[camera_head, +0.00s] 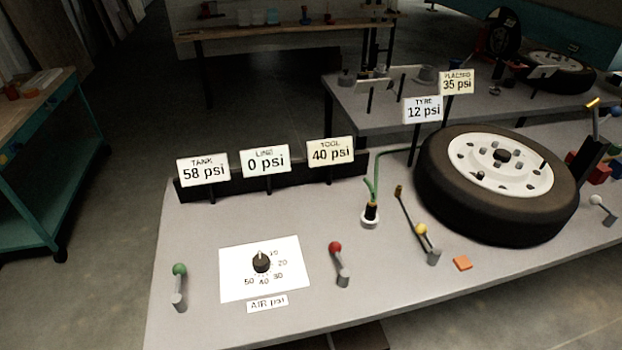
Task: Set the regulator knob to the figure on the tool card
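The regulator knob (262,264) is a small black knob on a white dial plate (231,285) marked 10 to 50, at the front left of the grey bench. Its pale pointer mark is at the top, just left of the 10. A label (267,303) below reads "AIR psi". The tool card (331,151) stands behind and reads 40 psi. Neither of my grippers is in view.
The tank card (203,170) reads 58 psi and the line card (266,162) 0 psi. Green (179,270), red (335,247) and yellow (421,229) ball levers stand on the bench. A tyre (452,205) lies at right.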

